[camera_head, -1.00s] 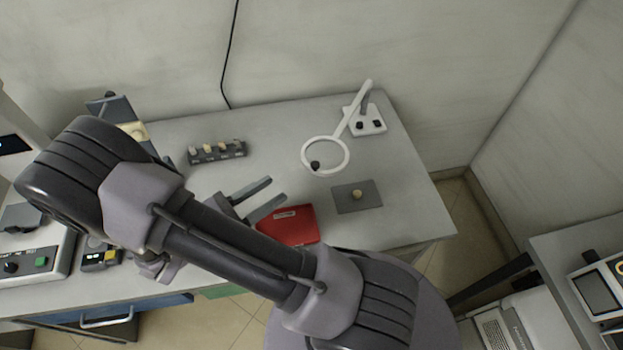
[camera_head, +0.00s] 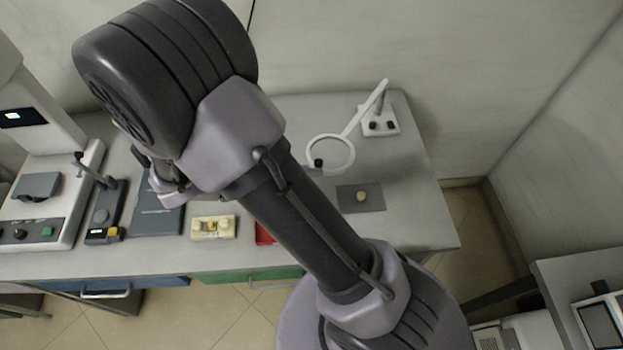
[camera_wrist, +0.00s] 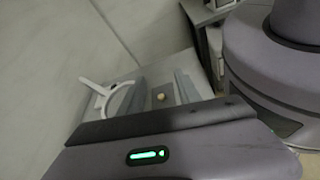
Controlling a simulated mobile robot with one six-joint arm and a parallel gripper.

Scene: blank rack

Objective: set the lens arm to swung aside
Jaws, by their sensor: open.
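The lens arm (camera_head: 369,110) is a white bar with a ring at its end. It reaches from a white base (camera_head: 368,128) with dark knobs, toward the lower left, and the ring hangs over the bench with a dark knob at its lower left. The lens arm also shows in the wrist view (camera_wrist: 92,86). My gripper (camera_wrist: 160,88) is open and empty in the wrist view, its two grey fingers extending over the bench beside the ring. I cannot tell whether a finger touches the ring. In the head view my arm hides most of the gripper.
A grey plate with a cream knob (camera_head: 361,197) lies in front of the ring. A red item (camera_head: 264,234) is mostly behind my arm. A cream block (camera_head: 213,228) and a dark blue folder-like item (camera_head: 160,208) lie left. The bench's right end (camera_head: 425,215) is clear.

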